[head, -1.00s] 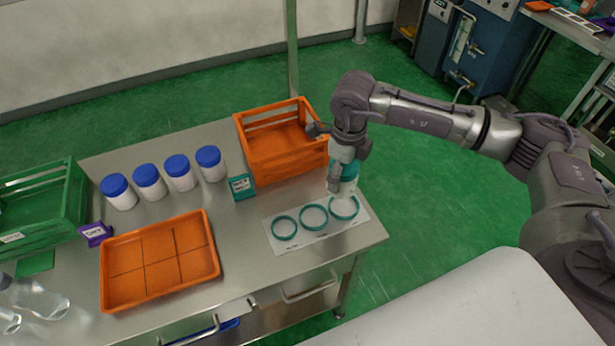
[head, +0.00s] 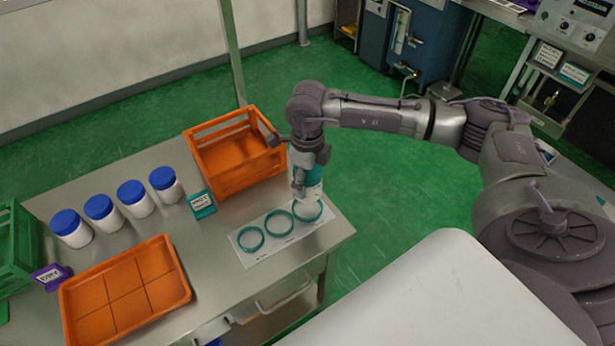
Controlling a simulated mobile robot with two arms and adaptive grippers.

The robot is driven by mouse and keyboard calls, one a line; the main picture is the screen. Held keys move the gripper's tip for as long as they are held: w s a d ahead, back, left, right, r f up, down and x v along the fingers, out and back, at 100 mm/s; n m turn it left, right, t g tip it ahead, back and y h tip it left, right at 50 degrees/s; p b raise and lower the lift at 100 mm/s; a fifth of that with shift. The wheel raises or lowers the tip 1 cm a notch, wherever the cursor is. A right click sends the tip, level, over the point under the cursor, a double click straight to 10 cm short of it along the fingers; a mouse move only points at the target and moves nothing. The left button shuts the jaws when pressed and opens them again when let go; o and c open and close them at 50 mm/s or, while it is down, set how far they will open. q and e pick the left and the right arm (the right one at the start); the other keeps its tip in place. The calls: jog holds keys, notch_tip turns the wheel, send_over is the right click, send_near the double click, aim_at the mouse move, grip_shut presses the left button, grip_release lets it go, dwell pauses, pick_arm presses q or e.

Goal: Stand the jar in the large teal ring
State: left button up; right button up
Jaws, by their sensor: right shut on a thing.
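My right gripper (head: 303,183) is shut on a jar (head: 314,188) with a teal band and a white lower part, held upright. The gripper hides much of the jar. The jar is at the large teal ring (head: 318,217), the rightmost of three rings on a white mat (head: 262,256). Its lower end overlaps the inside of that ring in the picture. I cannot tell whether it touches the mat. The middle teal ring (head: 279,236) and the small teal ring (head: 251,250) are empty. My left gripper is out of view.
An orange crate (head: 240,183) stands just behind the mat, close to my right gripper. Several white jars with blue lids (head: 134,199) stand in a row to the left. A teal sign (head: 202,204), a shallow orange tray (head: 180,298) and a green crate (head: 18,262) are also on the table.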

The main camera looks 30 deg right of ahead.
jog(key=shift+f, duration=0.1)
jog(key=shift+f+b, duration=3.2)
jog(key=shift+f, duration=0.3)
jog(key=o, duration=1.4)
jog(key=shift+r, duration=0.1)
jog(key=shift+r+p, duration=2.5)
jog(key=shift+r, duration=1.95)
